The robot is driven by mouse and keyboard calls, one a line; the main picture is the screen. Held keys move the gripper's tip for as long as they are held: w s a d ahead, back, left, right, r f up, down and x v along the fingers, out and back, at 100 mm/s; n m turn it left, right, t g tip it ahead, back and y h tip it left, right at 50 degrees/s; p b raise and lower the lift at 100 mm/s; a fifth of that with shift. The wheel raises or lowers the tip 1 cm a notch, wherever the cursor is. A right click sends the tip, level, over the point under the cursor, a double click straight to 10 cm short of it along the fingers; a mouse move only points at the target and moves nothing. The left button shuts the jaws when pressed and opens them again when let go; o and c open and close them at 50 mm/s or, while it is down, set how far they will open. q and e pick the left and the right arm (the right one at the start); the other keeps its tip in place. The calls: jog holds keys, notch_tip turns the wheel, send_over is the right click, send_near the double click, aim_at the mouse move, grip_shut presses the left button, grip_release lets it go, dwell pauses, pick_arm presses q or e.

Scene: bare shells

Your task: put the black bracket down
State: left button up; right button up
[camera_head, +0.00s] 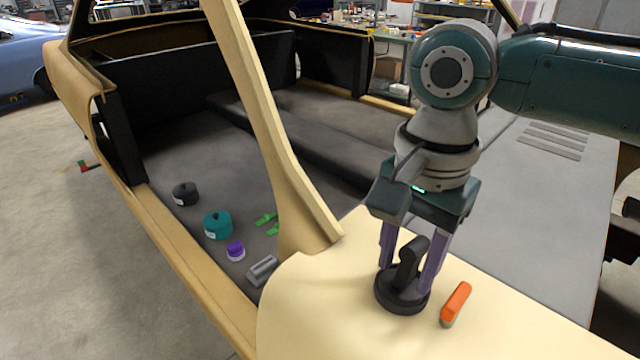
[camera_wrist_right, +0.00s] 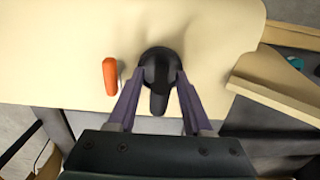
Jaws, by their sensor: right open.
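The black bracket (camera_head: 402,294) has a round base and an upright arm. It stands on the cream body panel (camera_head: 310,300) of the car shell. My right gripper (camera_head: 409,280) is above it, with its two purple fingers on either side of the bracket's upright part. The fingers are open. In the right wrist view the bracket (camera_wrist_right: 157,72) lies between and just beyond the fingertips (camera_wrist_right: 154,90). Whether a finger touches it I cannot tell. My left gripper is not in view.
An orange-handled piece (camera_head: 456,303) lies on the panel close beside the bracket. On the car floor are a black pot (camera_head: 185,194), a teal pot (camera_head: 218,226), a purple-topped piece (camera_head: 235,251), green pieces (camera_head: 266,219) and a grey block (camera_head: 262,270). A cream pillar (camera_head: 262,110) rises left of my arm.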

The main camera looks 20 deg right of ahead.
aim_at(410, 250)
notch_tip(410, 250, up, 11)
jog(key=shift+r, duration=0.15)
jog(key=shift+a+r, duration=0.1)
jog(key=s+a+f+n+t+y, duration=0.2)
jog(key=s+a+f+n, duration=0.6)
jog(key=f+n, duration=0.15)
jog(key=s+d+n, duration=0.2)
jog(key=s+d+n+t+h, duration=0.1)
jog(key=s+n, duration=0.1)
jog(key=s, duration=0.1)
jog(key=s+d+n, duration=0.2)
jog(key=shift+s+d+f+t+h, duration=0.3)
jog(key=shift+s+f+h, duration=0.1)
